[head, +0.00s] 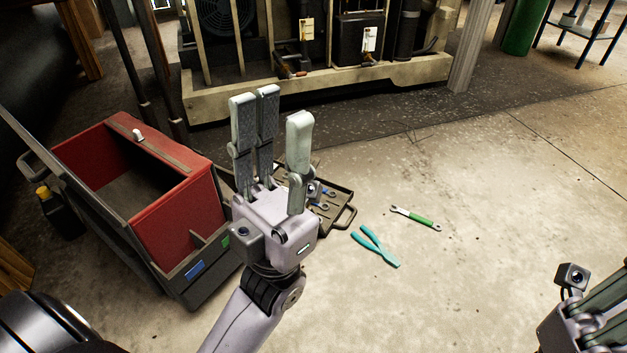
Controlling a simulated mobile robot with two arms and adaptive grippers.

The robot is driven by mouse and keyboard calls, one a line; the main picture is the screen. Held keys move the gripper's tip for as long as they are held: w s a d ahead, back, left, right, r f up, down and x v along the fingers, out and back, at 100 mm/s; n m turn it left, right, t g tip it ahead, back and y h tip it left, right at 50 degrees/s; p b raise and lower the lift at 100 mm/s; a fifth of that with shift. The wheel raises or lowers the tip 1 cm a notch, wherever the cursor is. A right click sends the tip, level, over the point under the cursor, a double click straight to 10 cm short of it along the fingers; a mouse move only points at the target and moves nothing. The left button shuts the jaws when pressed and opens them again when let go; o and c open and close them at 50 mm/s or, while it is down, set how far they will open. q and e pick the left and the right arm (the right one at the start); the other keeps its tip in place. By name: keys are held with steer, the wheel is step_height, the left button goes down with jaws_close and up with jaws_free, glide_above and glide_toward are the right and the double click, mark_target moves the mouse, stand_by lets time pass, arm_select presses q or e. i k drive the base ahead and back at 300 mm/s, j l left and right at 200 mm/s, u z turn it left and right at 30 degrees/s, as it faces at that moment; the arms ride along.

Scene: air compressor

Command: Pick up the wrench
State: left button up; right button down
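A wrench (416,218) with a green middle and metal ends lies flat on the concrete floor, right of centre. My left gripper (279,108) is raised left of centre, its fingers spread and apart with nothing between them. It appears left of the wrench in the picture, clear of it. My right gripper (596,312) shows only in part at the bottom right corner, well apart from the wrench. Its fingertips run out of the picture, so its opening is not clear.
Teal-handled pliers (375,248) lie beside the wrench. A dark tool tray (345,198) is partly hidden behind my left gripper. A red toolbox (183,218) stands at left. The compressor's beige base frame (350,82) spans the back. Floor right of the wrench is clear.

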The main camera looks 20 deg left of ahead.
mark_target(430, 223)
steer(key=i+u, duration=0.1)
steer(key=u, duration=0.3)
steer(key=l+u, duration=0.15)
steer(key=u, duration=0.25)
steer(key=i+l+u, duration=0.1)
steer(key=u, duration=0.3)
steer(key=i+l+u, duration=0.2)
steer(key=l+u, duration=0.2)
steer(key=l, duration=0.55)
steer(key=l+u, duration=0.4)
steer(key=l, duration=0.55)
